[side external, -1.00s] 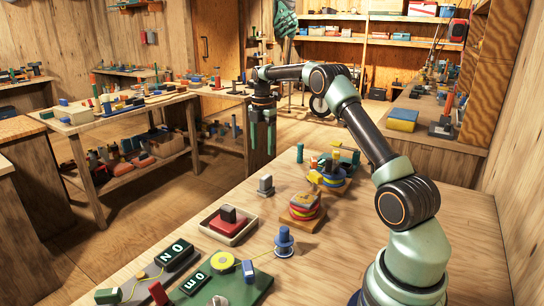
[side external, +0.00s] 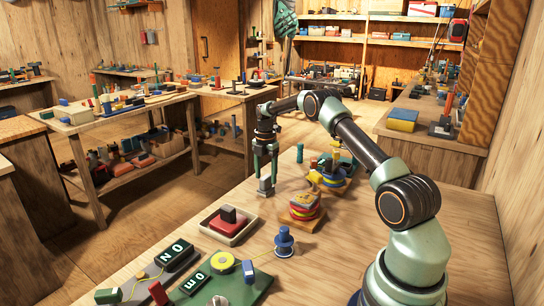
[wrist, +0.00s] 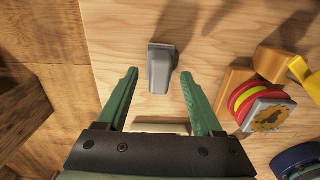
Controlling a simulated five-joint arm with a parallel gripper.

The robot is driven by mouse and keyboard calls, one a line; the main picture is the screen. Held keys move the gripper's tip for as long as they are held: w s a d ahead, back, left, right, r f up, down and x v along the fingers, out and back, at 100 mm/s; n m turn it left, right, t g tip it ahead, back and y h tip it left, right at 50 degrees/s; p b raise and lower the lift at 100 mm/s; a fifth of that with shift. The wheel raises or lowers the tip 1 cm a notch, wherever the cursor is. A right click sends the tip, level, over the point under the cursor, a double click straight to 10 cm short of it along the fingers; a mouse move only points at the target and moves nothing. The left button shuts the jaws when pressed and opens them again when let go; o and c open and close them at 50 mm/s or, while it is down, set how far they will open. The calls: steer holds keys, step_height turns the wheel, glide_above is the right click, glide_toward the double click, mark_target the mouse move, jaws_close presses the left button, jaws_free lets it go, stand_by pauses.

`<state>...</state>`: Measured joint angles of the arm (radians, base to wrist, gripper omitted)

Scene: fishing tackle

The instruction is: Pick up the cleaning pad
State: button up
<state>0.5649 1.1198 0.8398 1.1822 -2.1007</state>
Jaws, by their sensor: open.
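A small grey block with a raised upright grip (side external: 266,188) stands on the wooden bench; it looks like the cleaning pad, though I cannot be sure. It also shows in the wrist view (wrist: 160,70). My gripper (side external: 264,174) is open and low over the block, its fingers pointing down. In the wrist view my gripper (wrist: 159,74) has one fingertip on each side of the block, with gaps between, and nothing is gripped. A red block with a dark handle (side external: 229,220) sits in a shallow pale tray (side external: 213,230) nearer the camera.
Stacked coloured discs on a wooden base (side external: 302,208) stand right of the grey block, with another colourful stack (side external: 332,180) behind. Bare bench lies left of the block in the wrist view.

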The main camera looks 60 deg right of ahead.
mark_target(266, 177)
step_height(266, 177, down, 2)
steer(key=shift+f, duration=0.1)
jaws_close()
steer(key=shift+r, duration=0.2)
step_height(266, 177, up, 20)
steer(key=shift+f, duration=0.15)
stand_by(0.5)
